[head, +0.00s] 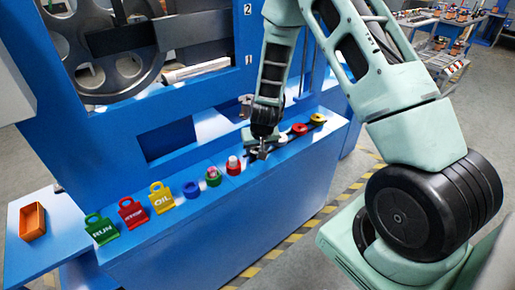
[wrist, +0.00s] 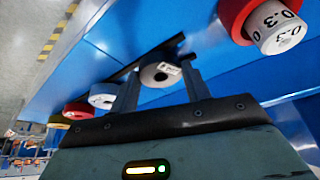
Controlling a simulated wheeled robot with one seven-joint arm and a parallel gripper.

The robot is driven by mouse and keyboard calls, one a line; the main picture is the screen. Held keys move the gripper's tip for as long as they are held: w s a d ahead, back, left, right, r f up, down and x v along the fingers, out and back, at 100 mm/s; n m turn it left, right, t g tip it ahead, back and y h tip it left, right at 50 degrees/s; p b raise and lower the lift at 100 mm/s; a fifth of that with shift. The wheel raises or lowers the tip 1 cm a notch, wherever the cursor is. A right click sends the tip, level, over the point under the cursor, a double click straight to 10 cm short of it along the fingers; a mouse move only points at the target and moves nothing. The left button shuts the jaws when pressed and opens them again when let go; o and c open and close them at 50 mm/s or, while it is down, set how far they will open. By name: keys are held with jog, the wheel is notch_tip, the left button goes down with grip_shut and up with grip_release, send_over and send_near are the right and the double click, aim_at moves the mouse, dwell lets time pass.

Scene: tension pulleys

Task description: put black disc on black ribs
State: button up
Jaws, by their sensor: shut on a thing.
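My gripper (head: 262,152) points down over the blue ledge, at the near end of a dark strip (head: 284,139) that bears coloured discs; this strip may be the black ribs, but its ribs are too small to make out. In the wrist view, my gripper (wrist: 160,88) has its two fingers on either side of a dark disc (wrist: 148,77) with a pale centre and a small white label. It is shut on this black disc. In the head view the disc is mostly hidden by the gripper. I cannot tell whether it touches the strip.
On the strip are a red disc (head: 299,129) and a yellow disc (head: 317,118); a white disc (wrist: 103,101) shows beside the fingers. Nearer stand a red piece with a white top (head: 234,166), a green one (head: 213,177), a blue ring (head: 191,189) and coloured tags (head: 132,213).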

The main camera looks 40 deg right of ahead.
jog(key=o, duration=1.2)
jog(key=shift+f, duration=0.1)
